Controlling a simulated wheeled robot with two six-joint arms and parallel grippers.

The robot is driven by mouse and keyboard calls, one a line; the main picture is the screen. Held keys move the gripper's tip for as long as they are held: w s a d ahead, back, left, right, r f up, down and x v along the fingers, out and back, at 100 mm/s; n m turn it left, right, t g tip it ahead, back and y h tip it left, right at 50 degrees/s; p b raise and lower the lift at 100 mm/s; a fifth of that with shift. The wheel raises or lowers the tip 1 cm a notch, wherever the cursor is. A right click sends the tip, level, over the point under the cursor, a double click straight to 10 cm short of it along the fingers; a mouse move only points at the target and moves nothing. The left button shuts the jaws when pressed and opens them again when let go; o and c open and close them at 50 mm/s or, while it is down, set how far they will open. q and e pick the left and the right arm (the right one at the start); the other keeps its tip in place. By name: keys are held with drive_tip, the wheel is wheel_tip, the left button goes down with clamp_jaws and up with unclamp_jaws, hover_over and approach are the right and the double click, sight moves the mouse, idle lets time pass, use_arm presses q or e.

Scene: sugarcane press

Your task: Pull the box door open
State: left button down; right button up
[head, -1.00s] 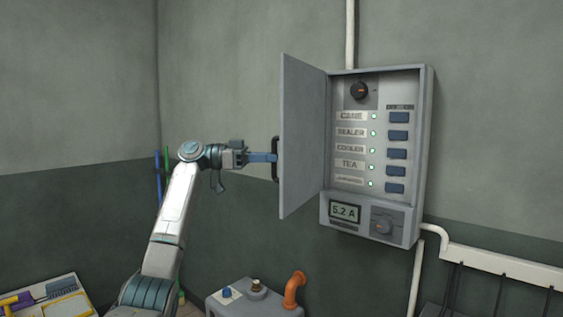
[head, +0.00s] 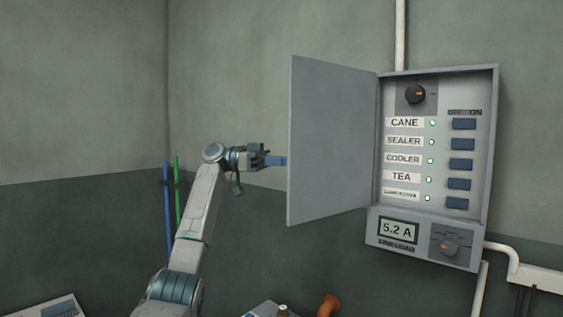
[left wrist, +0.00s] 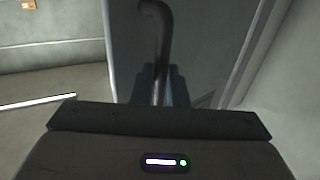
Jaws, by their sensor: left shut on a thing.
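The grey box (head: 485,150) hangs on the wall at the right in the head view. Its door (head: 335,140) stands wide open, hinged on the box's left side. My left gripper (head: 278,161) is at the door's free edge, with its fingertips partly hidden behind the door. In the left wrist view its blue fingers (left wrist: 163,86) are shut around the dark bar handle (left wrist: 161,45) on the door (left wrist: 205,45). The handle is hidden in the head view. My right gripper is in neither view.
Inside the box are a knob (head: 415,94), labels, green lights and several blue switches (head: 461,144). A display (head: 398,230) reads 5.2 A. An orange pipe (head: 329,304) shows below the door. Blue and green poles (head: 177,190) stand left of my arm.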

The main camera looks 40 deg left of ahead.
use_arm(q)
drive_tip(key=shift+w+d, duration=0.2)
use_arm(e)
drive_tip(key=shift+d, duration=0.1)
use_arm(q)
drive_tip(key=c, duration=1.6)
unclamp_jaws()
drive_tip(key=shift+w+d+f, duration=0.1)
drive_tip(key=shift+c, duration=0.2)
drive_tip(key=shift+o, duration=1)
drive_tip(key=shift+w+d+f, duration=0.15)
drive_tip(key=shift+w+d, duration=0.1)
drive_tip(key=shift+w, duration=0.25)
drive_tip(key=v, duration=1.1)
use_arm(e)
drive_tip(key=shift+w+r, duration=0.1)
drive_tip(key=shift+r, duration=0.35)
use_arm(q)
drive_tip(key=shift+a, duration=0.1)
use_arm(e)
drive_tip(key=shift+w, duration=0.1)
